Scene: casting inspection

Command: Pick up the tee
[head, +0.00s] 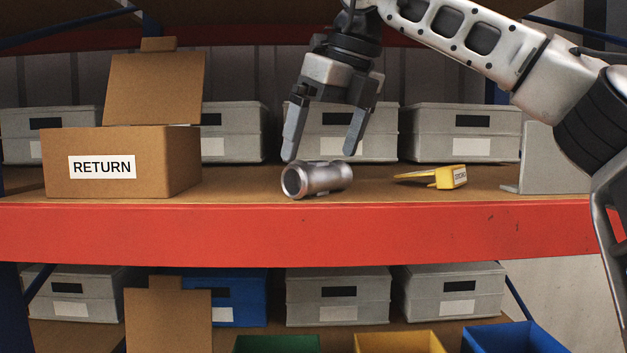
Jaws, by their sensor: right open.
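The tee (322,179) is a grey metal pipe piece lying on the shelf near its front edge, with a round open end facing left toward me. My right gripper (320,156) points down just above and around the tee, its two fingers spread apart. The left fingertip is by the tee's open end and the right fingertip is over its right part. I cannot tell whether either finger touches it. My left gripper is out of view.
An open cardboard box marked RETURN (160,163) stands at the left. A yellow tagged item (448,178) lies right of the tee, beside a grey bracket (545,160). Grey lidded bins (462,132) line the back. The red beam (300,233) edges the shelf.

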